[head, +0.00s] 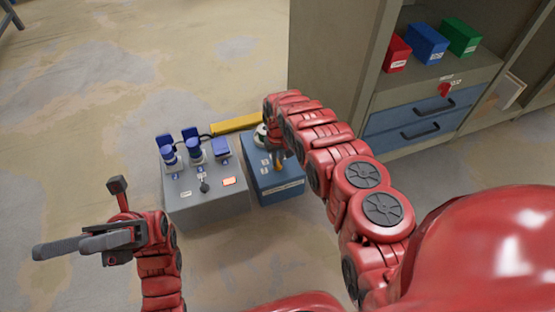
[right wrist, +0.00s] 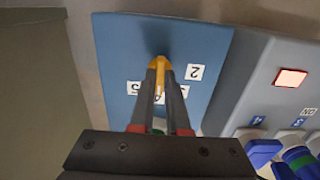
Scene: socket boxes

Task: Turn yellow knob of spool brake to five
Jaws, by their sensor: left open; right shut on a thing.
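The blue box (head: 278,190) stands on the floor beside the grey box. Its yellow knob (right wrist: 156,63) shows in the right wrist view, with small white number labels around it. A label reading 2 (right wrist: 195,72) lies to its right and one that looks like a 5 (right wrist: 133,88) to its left; others are partly hidden by the fingers. My right gripper (right wrist: 163,75) is shut on the yellow knob. In the head view my right arm partly covers the blue box and the knob. My left gripper (head: 68,246) is open and empty, at lower left, away from the boxes.
The grey box (head: 215,207) carries blue plugs (head: 168,150), a small lever and a lit red display (head: 229,181). A yellow bar (head: 236,123) lies behind. A cabinet (head: 325,60) with blue drawers (head: 415,128) and red, blue and green bins stands at right. Floor at left is clear.

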